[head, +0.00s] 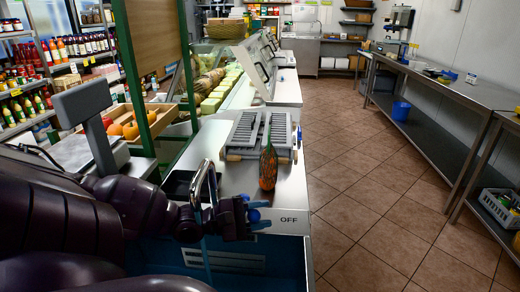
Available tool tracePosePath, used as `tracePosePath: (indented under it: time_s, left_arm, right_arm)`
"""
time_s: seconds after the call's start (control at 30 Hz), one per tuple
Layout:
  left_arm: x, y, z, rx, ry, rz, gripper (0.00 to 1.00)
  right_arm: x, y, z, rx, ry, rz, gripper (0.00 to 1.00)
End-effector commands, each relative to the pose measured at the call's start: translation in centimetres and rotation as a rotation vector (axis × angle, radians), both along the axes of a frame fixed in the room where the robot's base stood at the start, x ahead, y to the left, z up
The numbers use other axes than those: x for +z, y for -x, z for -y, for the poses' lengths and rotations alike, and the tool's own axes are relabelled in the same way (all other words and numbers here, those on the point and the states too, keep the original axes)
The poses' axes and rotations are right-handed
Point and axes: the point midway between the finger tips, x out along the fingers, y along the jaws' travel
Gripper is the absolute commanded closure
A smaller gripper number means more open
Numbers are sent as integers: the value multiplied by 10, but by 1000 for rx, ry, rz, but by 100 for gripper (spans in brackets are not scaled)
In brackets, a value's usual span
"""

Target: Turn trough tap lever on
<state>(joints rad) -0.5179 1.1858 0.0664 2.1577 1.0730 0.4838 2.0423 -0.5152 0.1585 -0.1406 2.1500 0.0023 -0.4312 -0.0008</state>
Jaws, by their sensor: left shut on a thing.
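The chrome trough tap (205,184) arches up at the near end of the steel counter. A small blue tap lever (256,215) sits to its right, beside a plate marked OFF (288,219). My left gripper (246,217) reaches in from the left, low over the counter end, and is shut on the blue lever. The dark fingers hide part of the lever, so its exact angle is hard to tell. My right gripper is not in view.
A patterned orange-green bottle (268,165) stands just behind the lever, before a grey slatted rack (262,130). A scale (85,150) and a green post (135,85) stand left. The tiled aisle (375,190) is clear; a steel bench (440,90) lines the right.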

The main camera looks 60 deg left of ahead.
Motion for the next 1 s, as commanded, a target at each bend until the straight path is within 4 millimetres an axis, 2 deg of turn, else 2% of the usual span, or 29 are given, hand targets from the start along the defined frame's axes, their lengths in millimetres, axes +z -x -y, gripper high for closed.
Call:
tracePosePath:
  time_s: [0.47, 0.5, 0.6, 0.63, 1.0]
  left_arm:
    - [1, 1, 4, -11, 9, -2, 100]
    - [1, 1, 4, -12, 9, -2, 59]
    - [0, 1, 4, -10, 8, -2, 44]
    - [0, 1, 3, -9, 7, -2, 40]
    - [0, 5, 0, -7, 2, -2, 40]
  right_arm:
    - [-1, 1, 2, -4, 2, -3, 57]
    - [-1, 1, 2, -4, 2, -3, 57]
    - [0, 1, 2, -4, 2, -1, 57]
    - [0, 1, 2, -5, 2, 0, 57]
    - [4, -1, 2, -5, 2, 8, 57]
